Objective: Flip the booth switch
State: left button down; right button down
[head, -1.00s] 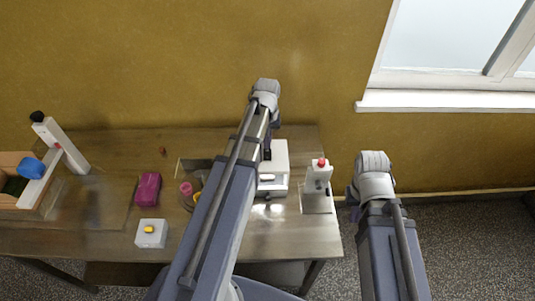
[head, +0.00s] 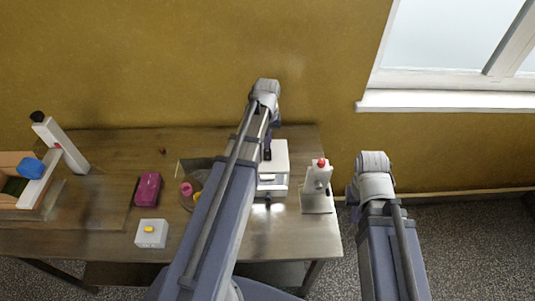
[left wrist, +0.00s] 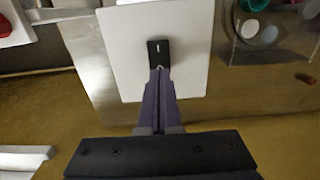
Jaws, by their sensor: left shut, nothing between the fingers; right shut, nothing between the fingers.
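The booth (head: 280,152) is a white box on the right part of the table, partly behind my left forearm. Its pale top (left wrist: 190,82) fills the middle of the left wrist view. The switch (left wrist: 158,50) is a small black block with a white mark, on that top. My left gripper (left wrist: 158,72) is shut and empty. Its purple fingertips are right at the near edge of the switch, apparently touching it. In the head view this gripper (head: 268,142) points down over the booth. My right gripper (head: 353,212) is shut, mostly hidden by its own arm, right of the table.
A white stand with a red knob (head: 321,163) is right of the booth. Bright spots show on the table before the booth. A grey box with a yellow button (head: 151,232), a magenta block (head: 148,188) and a wooden crate (head: 30,212) are left. The front middle is partly hidden by my arm.

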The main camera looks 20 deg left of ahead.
aim_at(268, 151)
pick_arm(q)
jog(key=shift+f+b, duration=0.95)
dwell(0.6)
notch_tip(268, 151, up, 7)
jog(key=p, duration=0.7)
jog(key=shift+r, duration=0.1)
jog(key=shift+d, duration=0.1)
dwell(0.5)
jog(key=s+d+f+m+b, duration=0.3)
jog(key=s+d+f+b, duration=0.1)
jog(key=d, duration=0.3)
jog(key=s+d+f+m+b, duration=0.3)
jog(key=s+d+f+b, duration=0.2)
jog(key=s+d, duration=0.1)
jog(key=s+d+f+m+y+b, duration=0.1)
jog(key=s+d+f+m+b, duration=0.2)
jog(key=d, duration=0.6)
notch_tip(268, 151, down, 2)
jog(key=shift+s+f+b, duration=0.1)
jog(key=shift+s+b, duration=0.9)
jog(key=shift+s, duration=0.15)
